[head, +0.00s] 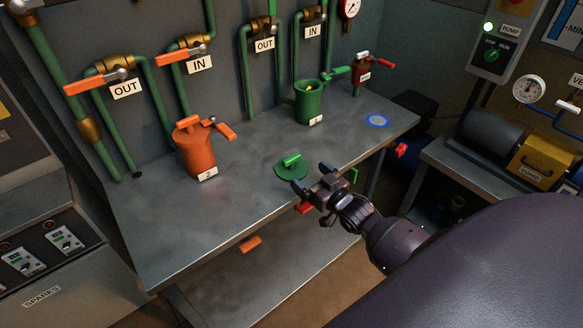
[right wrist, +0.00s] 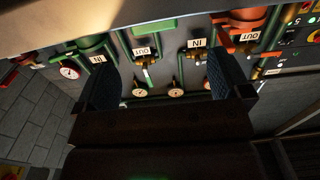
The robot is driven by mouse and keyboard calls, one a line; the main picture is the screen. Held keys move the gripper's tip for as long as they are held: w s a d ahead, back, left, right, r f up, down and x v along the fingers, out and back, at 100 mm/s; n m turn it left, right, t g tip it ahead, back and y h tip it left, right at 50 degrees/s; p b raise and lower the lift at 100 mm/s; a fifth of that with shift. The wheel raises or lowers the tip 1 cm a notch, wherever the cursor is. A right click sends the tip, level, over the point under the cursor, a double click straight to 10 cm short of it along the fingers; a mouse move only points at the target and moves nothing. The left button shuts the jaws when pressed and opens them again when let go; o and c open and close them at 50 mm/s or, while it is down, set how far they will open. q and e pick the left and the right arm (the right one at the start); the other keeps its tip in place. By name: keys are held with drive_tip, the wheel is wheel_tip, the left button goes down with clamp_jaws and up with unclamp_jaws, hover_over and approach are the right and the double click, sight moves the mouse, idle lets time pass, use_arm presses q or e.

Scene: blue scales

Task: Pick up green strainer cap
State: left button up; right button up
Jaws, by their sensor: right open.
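The green strainer cap (head: 289,170), a round disc with a raised bar handle, lies on the grey metal bench near its front edge. My right gripper (head: 311,178) is open and empty, just right of and in front of the cap, apart from it as far as I can tell. In the right wrist view its two dark fingers (right wrist: 163,85) stand wide apart with nothing between them but the pipes and gauges behind. My left gripper is not in view.
The green strainer body (head: 308,106) stands open behind the cap. An orange strainer (head: 194,150) with its cap on stands to the left. A blue ring (head: 377,121) lies at the bench's right. The bench top (head: 245,205) is clear at front left.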

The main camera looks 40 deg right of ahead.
sight(294, 159)
drive_tip(key=shift+w, duration=3.75)
drive_tip(key=shift+d, duration=0.1)
drive_tip(key=c, duration=1.1)
drive_tip(key=shift+c, duration=1)
drive_tip(key=shift+r, duration=0.1)
